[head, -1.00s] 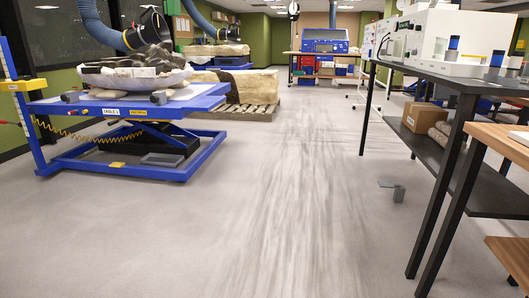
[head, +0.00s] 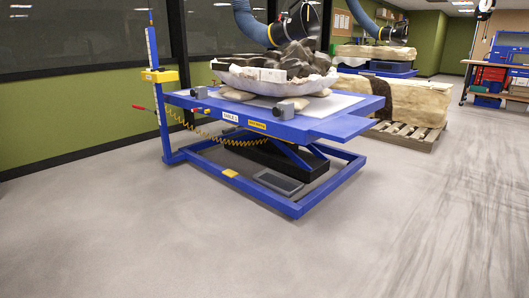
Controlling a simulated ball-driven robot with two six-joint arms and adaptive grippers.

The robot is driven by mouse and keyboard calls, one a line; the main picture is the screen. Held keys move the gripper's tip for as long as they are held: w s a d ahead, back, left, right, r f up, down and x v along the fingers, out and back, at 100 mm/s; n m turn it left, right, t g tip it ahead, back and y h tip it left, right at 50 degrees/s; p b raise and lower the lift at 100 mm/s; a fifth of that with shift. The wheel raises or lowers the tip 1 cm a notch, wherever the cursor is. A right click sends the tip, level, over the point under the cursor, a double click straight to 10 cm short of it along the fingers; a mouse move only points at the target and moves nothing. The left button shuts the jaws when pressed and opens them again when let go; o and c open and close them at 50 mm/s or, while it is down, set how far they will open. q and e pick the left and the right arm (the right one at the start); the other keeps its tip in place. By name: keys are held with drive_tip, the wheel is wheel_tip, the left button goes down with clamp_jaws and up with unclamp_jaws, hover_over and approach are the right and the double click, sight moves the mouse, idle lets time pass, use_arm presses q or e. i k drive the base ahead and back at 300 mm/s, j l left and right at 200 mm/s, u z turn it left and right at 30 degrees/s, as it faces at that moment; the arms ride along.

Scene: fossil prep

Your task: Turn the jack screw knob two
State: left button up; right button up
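A blue lift table (head: 345,125) stands in the middle of the head view, with a fossil block in a pale jacket (head: 275,86) on its top. A small grey block with a round face (head: 283,111) sits at the table's near edge, and a smaller grey piece (head: 200,93) sits to its left. I cannot tell whether either is a jack screw or which one is number two. No knob is clearly readable at this size. Neither of my grippers is in view.
A blue post with a yellow box (head: 160,75) rises at the table's left end, with a coiled yellow hose. A grey foot pedal (head: 278,181) lies inside the base frame. A pallet with a large block (head: 410,107) stands behind right. The floor (head: 120,240) in front is clear.

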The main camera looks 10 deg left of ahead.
sight(276, 111)
drive_tip(key=i+j+u, duration=0.15)
drive_tip(key=i+u, duration=0.35)
drive_tip(key=i+l+u, duration=0.1)
drive_tip(key=i+u, duration=0.35)
drive_tip(key=i, duration=0.15)
drive_tip(key=i+j+z, duration=0.35)
drive_tip(key=i, duration=0.35)
drive_tip(key=i+j+z, duration=0.35)
drive_tip(key=i, duration=0.3)
drive_tip(key=i+j+z, duration=0.35)
drive_tip(key=i+j, duration=0.25)
